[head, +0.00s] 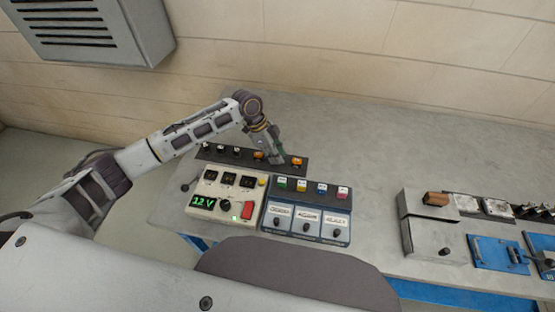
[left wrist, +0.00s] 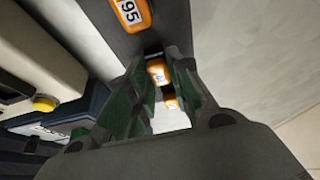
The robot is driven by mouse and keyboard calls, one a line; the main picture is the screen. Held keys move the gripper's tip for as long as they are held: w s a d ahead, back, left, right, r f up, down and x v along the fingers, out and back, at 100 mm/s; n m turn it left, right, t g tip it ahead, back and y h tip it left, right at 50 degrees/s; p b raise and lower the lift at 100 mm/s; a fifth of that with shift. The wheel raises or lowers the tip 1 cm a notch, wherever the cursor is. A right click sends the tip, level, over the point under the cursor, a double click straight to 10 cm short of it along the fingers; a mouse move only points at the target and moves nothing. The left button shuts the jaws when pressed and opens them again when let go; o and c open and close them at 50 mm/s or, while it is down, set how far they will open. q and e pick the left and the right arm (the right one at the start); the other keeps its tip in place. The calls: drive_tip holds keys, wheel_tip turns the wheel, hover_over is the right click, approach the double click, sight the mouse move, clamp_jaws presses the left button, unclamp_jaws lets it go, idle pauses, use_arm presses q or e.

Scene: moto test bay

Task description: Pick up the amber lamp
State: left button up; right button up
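Amber pieces with white labels sit in a row on a dark rail (head: 210,153) on the bench. In the head view one amber piece (head: 258,155) is left of my left gripper (head: 277,160) and another (head: 297,161) is right of it. In the left wrist view my open left gripper (left wrist: 158,60) points down at the rail, its green-padded fingers on either side of an amber piece (left wrist: 157,74). Whether they touch it I cannot tell. My right gripper is not visible.
A cream power unit (head: 224,193) reading 12 V and a blue switch panel (head: 307,211) stand in front of the rail. A grey box (head: 432,238) and blue fixtures (head: 496,252) are at the right. The bench behind the rail is clear.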

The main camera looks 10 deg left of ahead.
use_arm(q)
drive_tip(key=shift+c, duration=0.9)
drive_tip(key=shift+r, duration=0.1)
wheel_tip(320, 180, up, 10)
idle(0.6)
